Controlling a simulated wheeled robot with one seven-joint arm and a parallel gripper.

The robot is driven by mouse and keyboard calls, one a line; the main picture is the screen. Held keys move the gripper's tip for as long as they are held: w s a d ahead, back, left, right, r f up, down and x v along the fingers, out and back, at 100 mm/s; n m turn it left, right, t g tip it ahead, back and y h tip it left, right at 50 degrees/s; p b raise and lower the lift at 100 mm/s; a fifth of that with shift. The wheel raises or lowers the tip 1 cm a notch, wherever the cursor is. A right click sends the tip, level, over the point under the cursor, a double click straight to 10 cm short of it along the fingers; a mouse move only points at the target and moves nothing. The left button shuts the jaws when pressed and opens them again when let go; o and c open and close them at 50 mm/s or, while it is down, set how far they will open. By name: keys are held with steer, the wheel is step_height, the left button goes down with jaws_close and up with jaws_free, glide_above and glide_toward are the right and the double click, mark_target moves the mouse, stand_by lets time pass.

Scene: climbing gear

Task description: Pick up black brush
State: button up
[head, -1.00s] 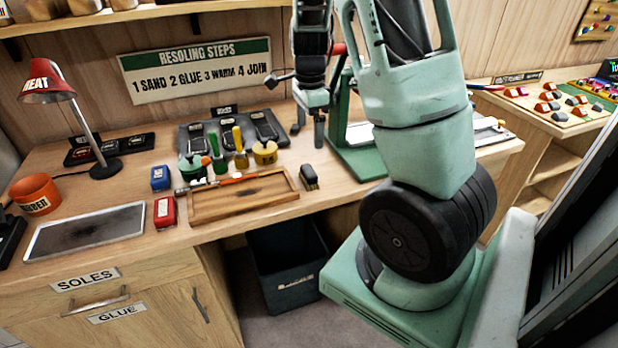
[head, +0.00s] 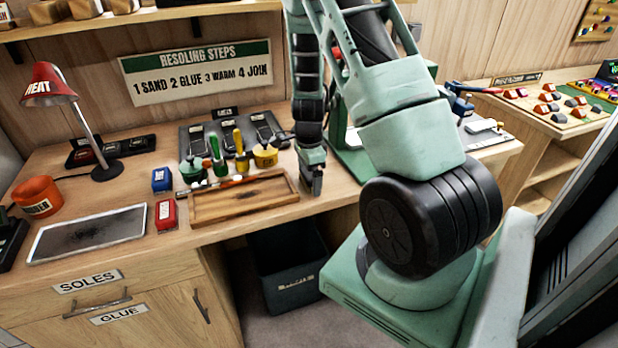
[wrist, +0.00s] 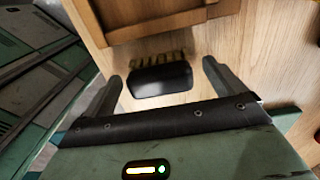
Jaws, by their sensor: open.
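The black brush (wrist: 162,80) lies on the wooden bench top in the wrist view, its tan bristles showing along the far side. My gripper (wrist: 162,83) is open, with one finger on each side of the brush. Gaps show between the brush and both fingers, so it is not gripped. In the head view my gripper (head: 313,182) points down at the bench, just right of the wooden tray. There the gripper hides the brush.
The wooden tray (head: 218,215) stands close by on the left. Glue pots, including a yellow one (head: 265,157), stand behind it. A green press (head: 352,160) is to the right. The bench's front edge is near, with a dark bin (head: 290,278) below.

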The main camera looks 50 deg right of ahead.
steer(key=shift+f, duration=0.2)
steer(key=c, duration=1.2)
steer(key=shift+o, duration=0.2)
steer(key=shift+r, duration=0.15)
step_height(320, 180, up, 28)
steer(key=shift+o, duration=1.3)
steer(key=shift+c, duration=0.4)
